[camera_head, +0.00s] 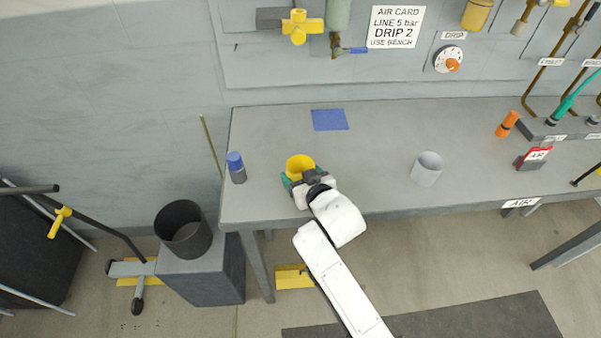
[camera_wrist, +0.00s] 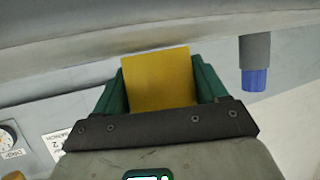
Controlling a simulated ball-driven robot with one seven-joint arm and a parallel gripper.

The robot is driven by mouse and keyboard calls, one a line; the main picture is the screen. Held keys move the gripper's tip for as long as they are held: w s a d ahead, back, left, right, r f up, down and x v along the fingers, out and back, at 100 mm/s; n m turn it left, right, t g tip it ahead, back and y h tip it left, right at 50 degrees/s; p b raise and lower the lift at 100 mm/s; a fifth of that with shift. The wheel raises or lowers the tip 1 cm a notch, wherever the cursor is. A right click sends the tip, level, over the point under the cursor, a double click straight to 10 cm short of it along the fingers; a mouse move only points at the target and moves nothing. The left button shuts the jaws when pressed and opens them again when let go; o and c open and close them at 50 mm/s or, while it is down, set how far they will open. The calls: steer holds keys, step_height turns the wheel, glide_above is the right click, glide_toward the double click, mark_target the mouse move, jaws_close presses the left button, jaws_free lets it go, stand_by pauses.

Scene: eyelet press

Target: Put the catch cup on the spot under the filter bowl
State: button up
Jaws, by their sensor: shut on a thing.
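A yellow cup (camera_head: 300,164), which I take as the catch cup, is held in my gripper (camera_head: 303,175) over the front left part of the bench. The green fingers are shut on its sides in the wrist view, where the yellow cup (camera_wrist: 160,80) fills the space between them. I cannot tell if the cup touches the bench. A flat blue square (camera_head: 330,120) lies on the bench behind it, to the right. A grey-green bowl (camera_head: 339,14) with a drain below hangs on the wall above that square, partly cut off by the picture edge.
A blue-capped grey bottle (camera_head: 236,168) stands left of my gripper; it also shows in the wrist view (camera_wrist: 254,62). A pale grey cup (camera_head: 427,168) stands to the right. The bench (camera_head: 270,135) is clear between the yellow cup and the blue square.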

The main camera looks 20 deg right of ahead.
steer(key=shift+f, duration=0.3)
steer(key=o, duration=1.2)
steer(key=shift+r, duration=0.1)
steer(key=shift+c, duration=0.2)
